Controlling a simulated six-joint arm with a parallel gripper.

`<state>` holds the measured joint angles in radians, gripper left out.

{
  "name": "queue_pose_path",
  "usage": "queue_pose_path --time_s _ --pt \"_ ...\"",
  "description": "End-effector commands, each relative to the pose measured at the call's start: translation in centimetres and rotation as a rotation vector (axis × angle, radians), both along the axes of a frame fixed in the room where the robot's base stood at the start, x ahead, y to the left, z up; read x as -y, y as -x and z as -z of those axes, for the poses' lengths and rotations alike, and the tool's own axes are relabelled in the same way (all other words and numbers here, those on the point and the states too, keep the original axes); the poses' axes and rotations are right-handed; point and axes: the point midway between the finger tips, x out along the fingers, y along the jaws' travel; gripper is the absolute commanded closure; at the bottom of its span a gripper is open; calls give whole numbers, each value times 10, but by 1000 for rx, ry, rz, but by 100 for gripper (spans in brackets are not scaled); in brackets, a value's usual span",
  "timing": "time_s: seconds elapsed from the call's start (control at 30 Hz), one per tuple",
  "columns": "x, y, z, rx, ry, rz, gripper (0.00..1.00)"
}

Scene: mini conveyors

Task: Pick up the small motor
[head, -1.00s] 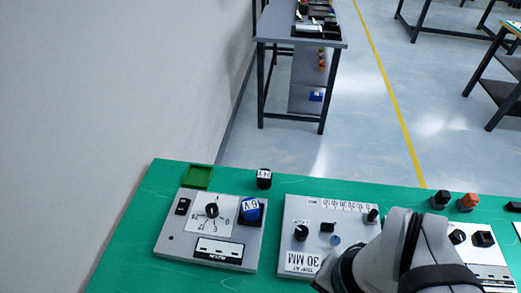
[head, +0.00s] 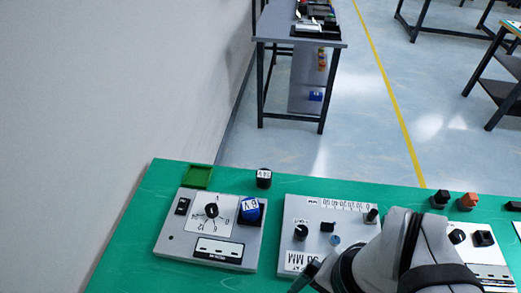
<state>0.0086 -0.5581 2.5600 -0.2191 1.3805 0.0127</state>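No thing in the head view can be surely told as the small motor. A blue block marked 6V (head: 250,209) sits in a dark socket on the left grey panel (head: 176,238). A black block marked 24V (head: 264,178) stands on the green table behind that panel. My arm comes in at the lower right, over the middle panel (head: 290,221). A dark part at the arm's end, seemingly my gripper (head: 304,276), shows at the middle panel's front left corner. Its fingers are mostly out of frame or hidden, so its opening cannot be told.
The middle panel carries black knobs (head: 301,232) and a scale. A wall is at the left.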

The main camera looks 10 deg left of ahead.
Motion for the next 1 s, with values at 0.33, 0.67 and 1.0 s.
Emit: queue_pose_path --time_s 0.33,0.67,1.0 --pt "-6 -70 24 -293 478 -1166 6" --pt "-211 -137 108 -628 1386 -2600 6" --pt "-203 -181 143 660 -1482 2674 6"
